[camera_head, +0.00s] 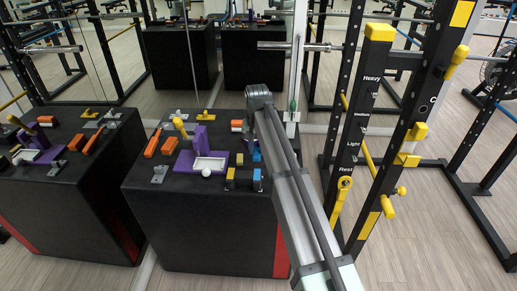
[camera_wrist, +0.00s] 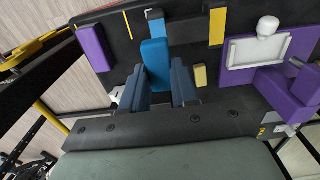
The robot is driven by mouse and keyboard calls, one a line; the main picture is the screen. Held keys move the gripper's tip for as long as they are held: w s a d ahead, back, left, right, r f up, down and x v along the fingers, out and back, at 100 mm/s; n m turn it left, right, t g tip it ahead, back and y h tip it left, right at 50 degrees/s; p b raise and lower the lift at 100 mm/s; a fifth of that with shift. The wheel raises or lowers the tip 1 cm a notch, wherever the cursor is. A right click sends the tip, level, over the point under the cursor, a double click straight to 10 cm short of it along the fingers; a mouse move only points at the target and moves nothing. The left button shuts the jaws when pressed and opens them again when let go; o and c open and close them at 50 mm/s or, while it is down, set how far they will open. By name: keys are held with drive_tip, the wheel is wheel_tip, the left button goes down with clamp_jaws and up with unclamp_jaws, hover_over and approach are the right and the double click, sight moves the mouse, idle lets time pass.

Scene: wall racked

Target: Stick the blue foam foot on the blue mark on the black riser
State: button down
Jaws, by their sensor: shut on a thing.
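The black riser (camera_head: 200,225) is a tall black box with many parts on top. My gripper (camera_wrist: 162,92) is over the riser's top, with its dark blue fingers closed on a blue block, the blue foam foot (camera_wrist: 155,62). The foot lies between the fingers and reaches out past them in the wrist view. In the head view my arm link covers most of the gripper, and a bit of blue (camera_head: 257,156) shows beside it. A black block with a blue part (camera_wrist: 155,31) stands just beyond the foot. I cannot clearly make out the blue mark.
A black-and-yellow block (camera_wrist: 217,28), a small yellow block (camera_wrist: 200,76) and a purple block (camera_wrist: 94,47) stand near the gripper. A purple stand with a white tray (camera_head: 207,164) is left of it. A black-and-yellow rack (camera_head: 375,120) rises right of my arm.

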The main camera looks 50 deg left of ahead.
drive_tip(key=shift+f, duration=0.1)
drive_tip(key=shift+f, duration=4)
drive_tip(key=shift+f, duration=0.15)
drive_tip(key=c, duration=0.8)
unclamp_jaws()
wheel_tip(320, 180, up, 14)
drive_tip(key=shift+f, duration=0.1)
